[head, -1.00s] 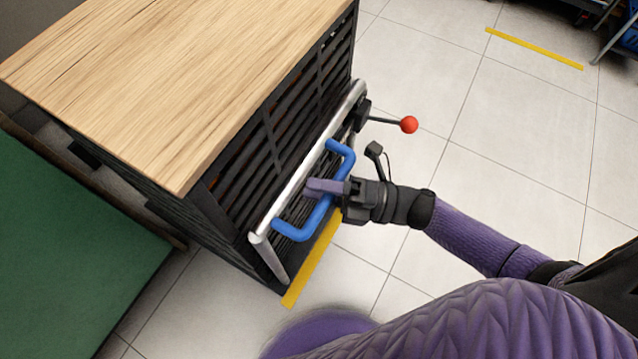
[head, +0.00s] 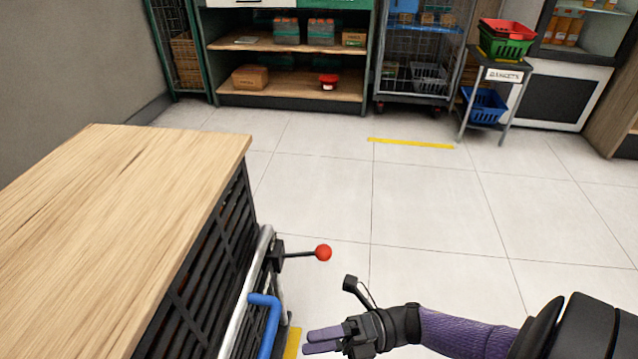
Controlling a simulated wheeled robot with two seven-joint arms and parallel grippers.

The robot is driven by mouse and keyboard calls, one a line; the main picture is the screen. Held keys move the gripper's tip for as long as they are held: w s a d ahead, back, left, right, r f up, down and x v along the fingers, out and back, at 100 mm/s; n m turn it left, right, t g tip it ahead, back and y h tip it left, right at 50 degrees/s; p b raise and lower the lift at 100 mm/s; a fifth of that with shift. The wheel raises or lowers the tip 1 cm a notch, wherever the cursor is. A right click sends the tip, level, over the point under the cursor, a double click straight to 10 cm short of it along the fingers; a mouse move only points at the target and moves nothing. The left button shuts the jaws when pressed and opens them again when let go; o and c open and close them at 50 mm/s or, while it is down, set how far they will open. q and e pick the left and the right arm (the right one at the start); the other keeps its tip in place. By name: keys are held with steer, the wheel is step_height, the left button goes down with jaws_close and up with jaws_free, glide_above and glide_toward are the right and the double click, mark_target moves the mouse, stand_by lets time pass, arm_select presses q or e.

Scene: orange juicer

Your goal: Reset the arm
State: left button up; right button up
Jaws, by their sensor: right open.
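My right gripper (head: 323,341) is in the lower middle of the head view, coming in from the right. It is open and empty, just to the right of the blue handle (head: 268,322) and apart from it. The purple fingers point left toward the slatted black cart. The blue handle is fixed by the cart's silver rail (head: 244,292); its lower part is cut off by the frame edge. My left gripper does not show.
The wood-topped cart (head: 110,200) fills the left. A lever with a red knob (head: 323,252) sticks out from its side, above my right gripper. Open tiled floor (head: 430,220) lies right and ahead. Shelves (head: 290,95) and a basket stand (head: 504,76) line the back.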

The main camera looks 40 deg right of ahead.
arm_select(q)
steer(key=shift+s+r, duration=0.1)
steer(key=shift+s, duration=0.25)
